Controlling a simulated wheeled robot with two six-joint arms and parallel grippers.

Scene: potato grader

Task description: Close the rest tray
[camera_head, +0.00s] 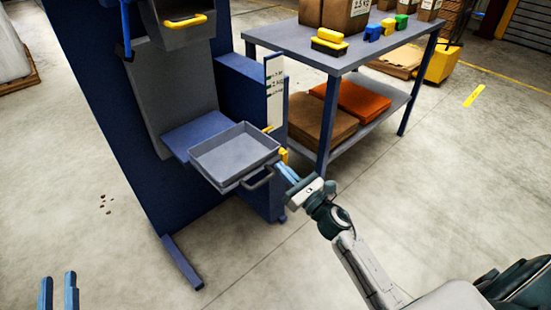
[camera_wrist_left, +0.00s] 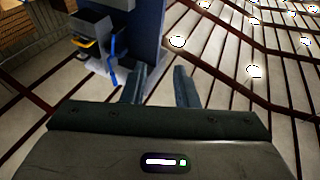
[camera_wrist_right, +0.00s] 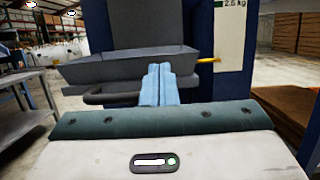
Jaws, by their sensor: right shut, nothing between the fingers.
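The rest tray (camera_head: 236,152) is a shallow grey tray on the blue machine, sticking out from it over a blue shelf (camera_head: 196,133). A dark bar handle (camera_head: 258,180) is on its front. My right gripper (camera_head: 282,168) is shut and empty, its light blue fingers close to the tray's front at the right end of the handle. In the right wrist view the fingers (camera_wrist_right: 159,84) stand before the tray's front wall (camera_wrist_right: 120,66), beside the handle (camera_wrist_right: 108,98); I cannot tell if they touch. My left gripper (camera_head: 59,292) is open and empty at the bottom left, far from the tray.
A grey bin with a yellow handle (camera_head: 185,21) sits higher on the machine. A table (camera_head: 345,60) with boxes and small coloured blocks stands to the right, with brown and orange sacks (camera_head: 362,100) on its lower shelf.

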